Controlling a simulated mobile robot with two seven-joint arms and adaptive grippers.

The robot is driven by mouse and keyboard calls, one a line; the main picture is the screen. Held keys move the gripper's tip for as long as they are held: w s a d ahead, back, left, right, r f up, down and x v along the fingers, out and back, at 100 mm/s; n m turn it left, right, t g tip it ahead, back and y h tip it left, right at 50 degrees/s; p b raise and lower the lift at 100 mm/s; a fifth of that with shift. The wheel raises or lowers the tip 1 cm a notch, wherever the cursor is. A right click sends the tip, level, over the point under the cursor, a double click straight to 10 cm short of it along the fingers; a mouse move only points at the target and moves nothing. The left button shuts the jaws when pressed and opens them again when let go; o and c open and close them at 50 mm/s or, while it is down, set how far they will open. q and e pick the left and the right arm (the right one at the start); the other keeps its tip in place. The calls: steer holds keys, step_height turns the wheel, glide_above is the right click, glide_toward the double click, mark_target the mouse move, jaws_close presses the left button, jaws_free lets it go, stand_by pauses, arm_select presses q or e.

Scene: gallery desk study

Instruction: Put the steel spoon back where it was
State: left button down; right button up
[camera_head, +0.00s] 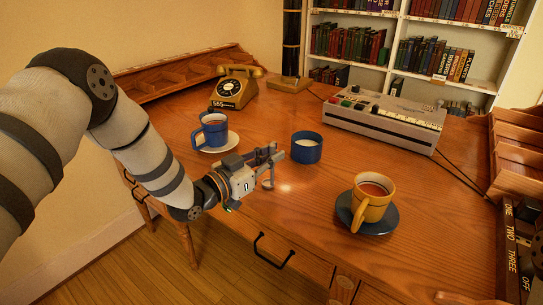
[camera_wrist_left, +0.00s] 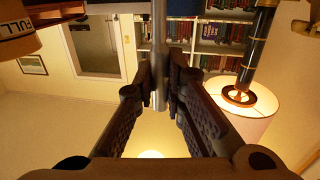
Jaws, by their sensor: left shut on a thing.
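My left gripper (camera_head: 270,161) reaches in from the left and hangs above the desk, between the blue mug and the blue bowl-like cup. It is shut on the steel spoon, whose thin grey shaft (camera_wrist_left: 159,50) stands between the fingertips in the left wrist view. In the head view a small part of the spoon (camera_head: 268,183) seems to hang below the fingers. The blue mug (camera_head: 211,131) stands on a white saucer (camera_head: 231,145). The open blue cup (camera_head: 306,151) with pale contents is just right of the gripper. My right gripper is not in view.
A yellow cup (camera_head: 369,205) of reddish drink stands on a dark saucer (camera_head: 384,225) at the right. A gold telephone (camera_head: 235,88) and a grey machine (camera_head: 385,118) stand farther back. Wooden racks (camera_head: 518,150) edge the desk. The front middle is clear.

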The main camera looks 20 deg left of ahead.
arm_select(q)
steer(key=shift+f, duration=0.25)
steer(key=c, duration=1.7)
jaws_free()
steer(key=shift+o, duration=0.2)
steer(key=shift+r, duration=0.1)
